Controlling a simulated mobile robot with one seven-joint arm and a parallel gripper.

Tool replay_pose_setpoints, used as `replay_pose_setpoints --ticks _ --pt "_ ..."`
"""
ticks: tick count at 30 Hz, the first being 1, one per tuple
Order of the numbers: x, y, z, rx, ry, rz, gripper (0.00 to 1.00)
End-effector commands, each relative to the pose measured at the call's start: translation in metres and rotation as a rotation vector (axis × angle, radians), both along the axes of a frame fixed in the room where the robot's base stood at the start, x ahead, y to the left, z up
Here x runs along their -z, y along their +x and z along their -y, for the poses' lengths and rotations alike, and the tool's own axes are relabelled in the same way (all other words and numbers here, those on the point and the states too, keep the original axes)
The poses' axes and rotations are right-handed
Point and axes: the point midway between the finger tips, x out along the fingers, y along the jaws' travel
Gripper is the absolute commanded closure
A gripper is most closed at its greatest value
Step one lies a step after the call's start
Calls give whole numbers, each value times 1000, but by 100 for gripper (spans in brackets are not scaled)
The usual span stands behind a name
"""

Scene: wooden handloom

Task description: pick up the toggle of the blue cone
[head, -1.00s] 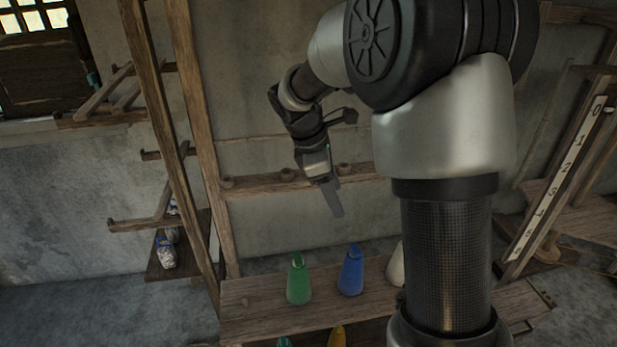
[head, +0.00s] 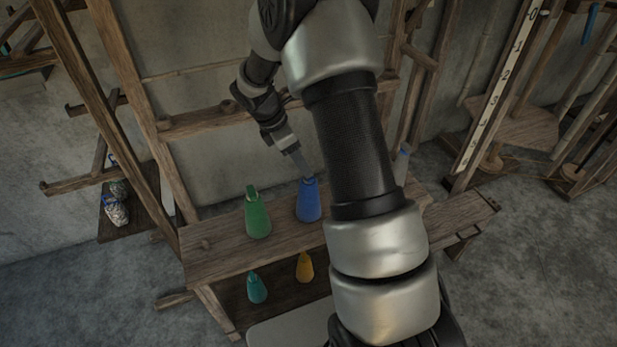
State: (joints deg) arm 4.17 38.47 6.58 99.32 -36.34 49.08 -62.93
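The blue cone (head: 308,203) stands upright on the upper plank of the wooden loom, to the right of the green cone. Its narrow top, where the toggle is, lies right by my fingertips and is partly hidden by them. My gripper (head: 303,172) points down and to the right at the top of the blue cone. From this view I cannot tell whether the fingers touch the toggle or how far apart they are.
A green cone (head: 257,216) stands left of the blue one. A teal cone (head: 257,288) and a yellow cone (head: 305,267) stand on a lower shelf. Upright wooden posts (head: 143,108) rise at the left.

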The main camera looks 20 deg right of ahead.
Motion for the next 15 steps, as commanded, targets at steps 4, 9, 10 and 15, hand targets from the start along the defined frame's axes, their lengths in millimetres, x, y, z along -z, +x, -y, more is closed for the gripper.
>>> replay_pose_setpoints --ticks 4,9,10,15 --pt "10 -1 3 0 0 -1 42" --pt "34 -5 10 -1 0 -4 42" --pt "39 -5 12 1 0 -4 42" --pt "50 -4 18 1 1 0 42"
